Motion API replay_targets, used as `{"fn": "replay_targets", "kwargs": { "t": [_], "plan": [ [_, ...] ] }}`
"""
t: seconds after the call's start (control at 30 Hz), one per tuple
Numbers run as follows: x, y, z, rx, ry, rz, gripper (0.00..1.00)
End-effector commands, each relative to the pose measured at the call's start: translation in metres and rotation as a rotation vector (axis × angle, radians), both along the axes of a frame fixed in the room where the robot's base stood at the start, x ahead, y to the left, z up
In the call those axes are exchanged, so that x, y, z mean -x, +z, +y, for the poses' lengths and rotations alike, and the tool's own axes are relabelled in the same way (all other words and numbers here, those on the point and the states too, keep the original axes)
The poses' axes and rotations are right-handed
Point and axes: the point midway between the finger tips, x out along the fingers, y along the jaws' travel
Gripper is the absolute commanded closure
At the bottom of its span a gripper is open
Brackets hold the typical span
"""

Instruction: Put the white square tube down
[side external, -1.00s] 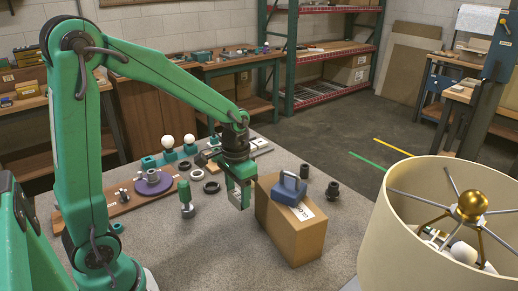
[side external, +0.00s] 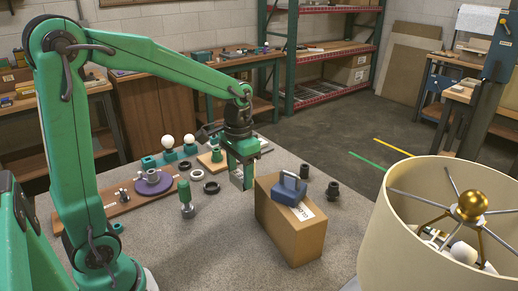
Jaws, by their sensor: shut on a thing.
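My gripper (side external: 243,181) points down over the grey table, just left of the cardboard box. It is shut on the white square tube (side external: 237,174), a small pale piece that shows between the fingers and is mostly hidden by them. I cannot tell the gap between the tube and the tabletop, but the fingertips appear to be above it.
The cardboard box (side external: 288,232) with a blue padlock-shaped thing (side external: 289,188) on top stands close right of my gripper. A large lampshade (side external: 425,235) fills the right front. The front tabletop is clear.

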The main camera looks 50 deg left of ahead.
Motion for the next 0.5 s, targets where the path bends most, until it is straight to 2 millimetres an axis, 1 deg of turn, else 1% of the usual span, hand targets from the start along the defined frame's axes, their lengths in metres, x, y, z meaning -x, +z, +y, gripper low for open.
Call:
{"fn": "replay_targets", "kwargs": {
  "t": [0.27, 0.37, 0.5],
  "plan": [
    [-0.032, 0.006, 0.006, 0.0, 0.003, 0.0, 0.69],
    [-0.048, 0.008, 0.01, 0.0, 0.004, 0.0, 0.69],
    [-0.074, 0.011, 0.015, 0.0, 0.006, 0.0, 0.69]
  ]
}}
